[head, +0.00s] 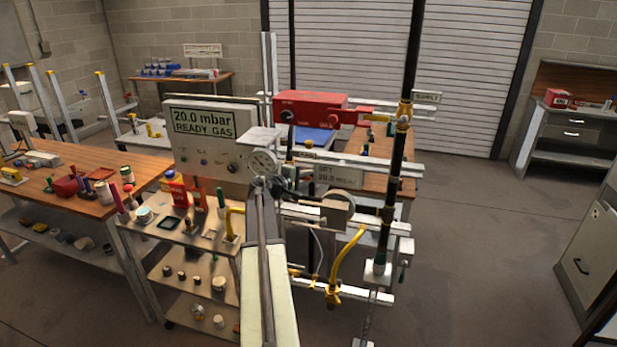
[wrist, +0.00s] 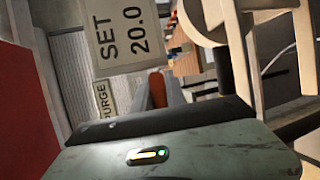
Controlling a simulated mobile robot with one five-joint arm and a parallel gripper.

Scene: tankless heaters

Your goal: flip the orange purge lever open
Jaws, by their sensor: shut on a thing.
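The orange purge lever (wrist: 157,89) shows as a small upright orange piece in the middle of the wrist view, just beyond the dark edge of my gripper (wrist: 160,100). My gripper is shut on it; the exact contact is partly hidden by the gripper body. A tilted PURGE label (wrist: 107,97) is to its left, and a SET 20.0 sign (wrist: 121,38) hangs above it. In the head view my gripper (head: 287,190) is dark and small, beside the round gauge (head: 262,162). I cannot make out the lever there.
A red box (head: 310,106) sits on the upper rail of the pipe frame. The READY GAS panel (head: 207,140) and a cluttered cart (head: 185,235) are left. Floor at right is clear.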

